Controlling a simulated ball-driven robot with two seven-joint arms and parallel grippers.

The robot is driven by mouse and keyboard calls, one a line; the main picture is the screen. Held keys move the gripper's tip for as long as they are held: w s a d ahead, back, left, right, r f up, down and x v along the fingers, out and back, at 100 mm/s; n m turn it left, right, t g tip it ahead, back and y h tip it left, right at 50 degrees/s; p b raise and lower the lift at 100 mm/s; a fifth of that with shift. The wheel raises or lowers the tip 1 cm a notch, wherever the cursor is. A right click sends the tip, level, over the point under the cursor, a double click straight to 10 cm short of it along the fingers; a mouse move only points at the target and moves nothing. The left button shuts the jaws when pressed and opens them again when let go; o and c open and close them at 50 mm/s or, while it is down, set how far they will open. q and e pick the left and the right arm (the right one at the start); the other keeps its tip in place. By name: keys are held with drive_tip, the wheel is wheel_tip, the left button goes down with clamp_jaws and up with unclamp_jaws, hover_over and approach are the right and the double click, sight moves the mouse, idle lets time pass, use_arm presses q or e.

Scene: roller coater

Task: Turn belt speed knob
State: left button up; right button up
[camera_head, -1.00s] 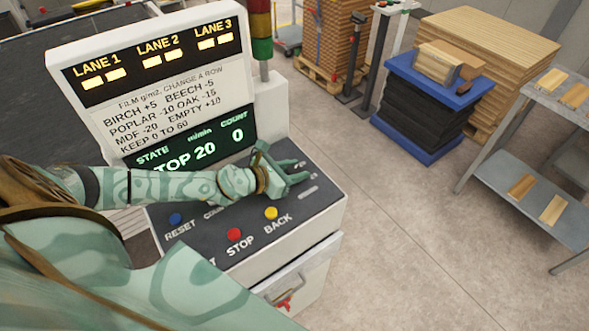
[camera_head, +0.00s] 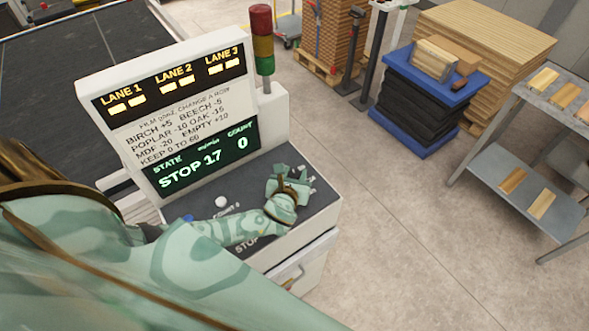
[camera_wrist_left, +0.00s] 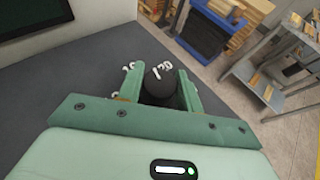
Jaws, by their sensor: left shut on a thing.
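The dark round belt speed knob (camera_wrist_left: 158,80) sits on the dark top of the control console (camera_head: 235,187), with pale number marks around it. My left gripper (camera_head: 290,180) is over the right part of the console top. In the left wrist view its two green fingers stand on either side of the knob, shut on it. In the head view the gripper hides the knob. The console's display (camera_head: 205,160) reads STOP, 17 m/min and count 0. My right gripper is in neither view.
A white button (camera_head: 221,202) shows beside my left forearm, which covers part of the lower button row. A red, yellow and green signal tower (camera_head: 262,42) stands behind the console. A blue lift table (camera_head: 408,140) and a grey shelf rack (camera_head: 520,165) stand to the right, across open floor.

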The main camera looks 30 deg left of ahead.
use_arm(q)
drive_tip(key=shift+n+g+y, duration=0.8)
drive_tip(key=shift+n+y, duration=0.9)
drive_tip(key=shift+y, duration=0.1)
drive_tip(key=o, duration=1)
drive_tip(key=shift+d, duration=0.1)
drive_tip(key=v, duration=1.6)
drive_tip(key=shift+d+r, duration=0.15)
drive_tip(key=shift+d, duration=0.05)
